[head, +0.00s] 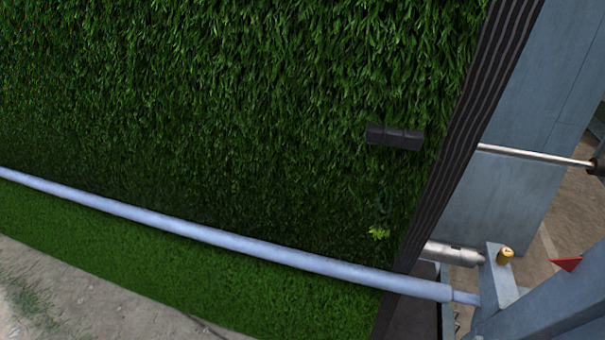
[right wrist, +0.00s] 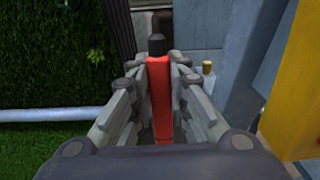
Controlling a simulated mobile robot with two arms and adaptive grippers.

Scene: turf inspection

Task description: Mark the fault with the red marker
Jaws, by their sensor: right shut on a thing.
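My right gripper (right wrist: 160,100) is shut on the red marker (right wrist: 160,85) in the right wrist view. The marker stands upright between the fingers, its black tip pointing up and away from me. The green turf (head: 220,90) hangs as a broad sheet in the head view. On its right part are a dark, black block-like mark (head: 395,136) and a small yellow-green tuft (head: 379,232) below it. I cannot tell for certain which of them is the fault. The marker appears apart from the turf. My left gripper is in neither view.
A long pale roller bar (head: 230,241) crosses the turf low down. A dark ribbed edge (head: 462,125) borders the turf on the right. Grey machine frame (head: 510,195), a thin rod (head: 535,155) and a small red shape (head: 567,263) lie beyond. A yellow post (right wrist: 293,105) stands right of the marker.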

